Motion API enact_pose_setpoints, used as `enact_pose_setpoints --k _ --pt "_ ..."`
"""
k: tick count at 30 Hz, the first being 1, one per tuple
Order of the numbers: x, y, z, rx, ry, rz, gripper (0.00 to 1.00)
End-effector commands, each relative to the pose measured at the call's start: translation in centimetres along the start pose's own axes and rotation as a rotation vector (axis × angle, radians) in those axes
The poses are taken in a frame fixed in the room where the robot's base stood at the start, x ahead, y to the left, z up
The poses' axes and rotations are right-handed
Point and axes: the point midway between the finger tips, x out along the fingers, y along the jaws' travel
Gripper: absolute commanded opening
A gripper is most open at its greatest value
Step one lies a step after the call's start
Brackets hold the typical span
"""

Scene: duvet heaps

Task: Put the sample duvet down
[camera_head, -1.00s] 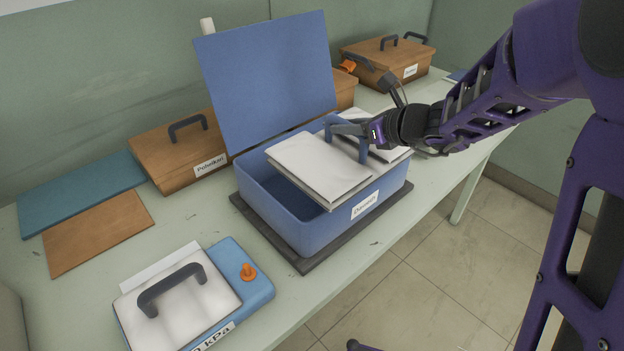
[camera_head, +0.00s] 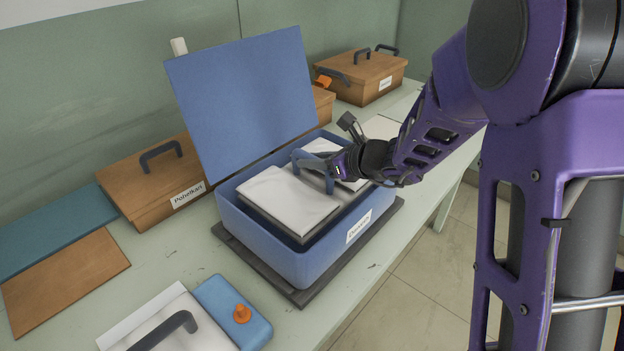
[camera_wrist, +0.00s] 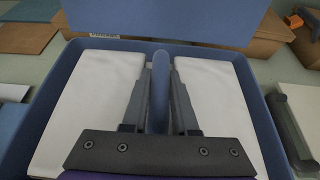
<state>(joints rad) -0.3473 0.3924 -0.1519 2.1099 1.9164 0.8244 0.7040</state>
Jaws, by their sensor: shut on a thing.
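The sample duvet (camera_head: 290,203) is a white, flat, folded pad with a blue strap handle. It lies level inside the open blue box (camera_head: 268,246), its top near the rim. My gripper (camera_head: 313,168) reaches in from the right and is shut on the handle. In the wrist view the fingers (camera_wrist: 158,85) pinch the blue handle (camera_wrist: 159,92), with white duvet (camera_wrist: 100,100) on both sides. Whether the duvet's underside touches the box floor is hidden.
The box's blue lid (camera_head: 245,100) stands open behind it. The box rests on a dark mat (camera_head: 300,297). Wooden cases (camera_head: 148,190) stand along the wall. A blue device with an orange knob (camera_head: 242,313) is at front left. The table's front edge is close.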

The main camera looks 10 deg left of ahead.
Motion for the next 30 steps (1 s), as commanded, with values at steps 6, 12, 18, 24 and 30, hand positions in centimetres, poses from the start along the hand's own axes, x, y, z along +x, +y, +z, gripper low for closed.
enact_pose_setpoints --k 6,12,18,24,30 --pt "1.2 0.1 -2.5 0.002 0.002 0.001 0.00" --pt "1.6 0.0 -3.3 -0.001 -0.002 -0.001 0.00" --pt "1.7 0.0 -3.5 -0.001 -0.002 -0.001 0.00" --pt "1.9 0.0 -4.0 -0.001 -0.002 0.000 0.00" --pt "2.1 0.0 -4.4 -0.001 -0.002 0.000 0.00"
